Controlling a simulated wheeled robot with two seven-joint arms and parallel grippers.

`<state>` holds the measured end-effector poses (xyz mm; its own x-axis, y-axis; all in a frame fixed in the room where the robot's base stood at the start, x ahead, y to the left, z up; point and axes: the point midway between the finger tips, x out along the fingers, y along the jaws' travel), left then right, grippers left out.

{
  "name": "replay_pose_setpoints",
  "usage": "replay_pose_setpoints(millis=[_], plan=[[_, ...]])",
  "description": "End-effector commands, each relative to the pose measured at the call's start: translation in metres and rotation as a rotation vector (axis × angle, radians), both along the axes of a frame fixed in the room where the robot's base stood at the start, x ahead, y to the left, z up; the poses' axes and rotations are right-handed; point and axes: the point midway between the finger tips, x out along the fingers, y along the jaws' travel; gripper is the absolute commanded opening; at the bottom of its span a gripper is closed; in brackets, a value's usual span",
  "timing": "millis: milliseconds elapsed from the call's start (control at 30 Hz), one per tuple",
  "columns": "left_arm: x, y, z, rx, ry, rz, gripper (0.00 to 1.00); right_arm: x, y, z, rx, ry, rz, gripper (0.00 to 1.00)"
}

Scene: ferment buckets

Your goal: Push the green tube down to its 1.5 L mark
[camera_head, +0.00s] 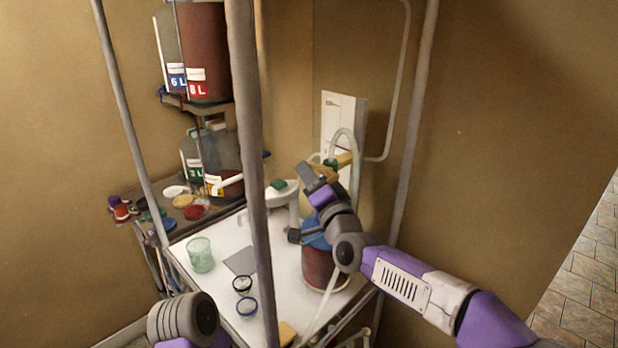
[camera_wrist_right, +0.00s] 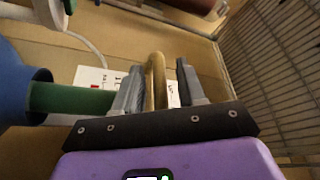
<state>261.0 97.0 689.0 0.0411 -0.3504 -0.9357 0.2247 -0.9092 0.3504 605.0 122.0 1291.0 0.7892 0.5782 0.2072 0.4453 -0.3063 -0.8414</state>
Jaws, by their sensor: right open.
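The green tube (camera_wrist_right: 72,98) lies across the left of the right wrist view. One end is at a blue rounded part (camera_wrist_right: 22,82); the other end is beside or behind my left-hand finger. A small green piece (camera_head: 330,162) shows beyond my right gripper in the head view; the rest of the tube is hidden there. My right gripper (camera_wrist_right: 157,80) is open. A tan curved bar (camera_wrist_right: 157,72) shows between its fingers; I cannot tell whether they touch it. A dark red bucket with a blue top (camera_head: 318,268) stands below my right gripper. No volume marks are readable. My left gripper is out of view.
Grey upright posts (camera_head: 250,150) frame the workspace. Large jugs (camera_head: 205,60) stand on a shelf behind left. Coloured lids (camera_head: 197,211) lie on a side table. A wire grid (camera_wrist_right: 275,70) is at right in the wrist view.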

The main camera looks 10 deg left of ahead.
Motion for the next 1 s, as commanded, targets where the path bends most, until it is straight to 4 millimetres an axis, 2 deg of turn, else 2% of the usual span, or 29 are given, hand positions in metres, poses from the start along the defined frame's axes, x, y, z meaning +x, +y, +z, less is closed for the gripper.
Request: replay_pose_setpoints(millis=[500, 1000], plan=[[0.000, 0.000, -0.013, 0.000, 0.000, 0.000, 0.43, -0.051, -0.039, -0.014, -0.001, 0.000, -0.002, 0.40], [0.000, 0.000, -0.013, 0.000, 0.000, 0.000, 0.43, -0.056, -0.041, -0.015, 0.000, 0.000, 0.000, 0.40]])
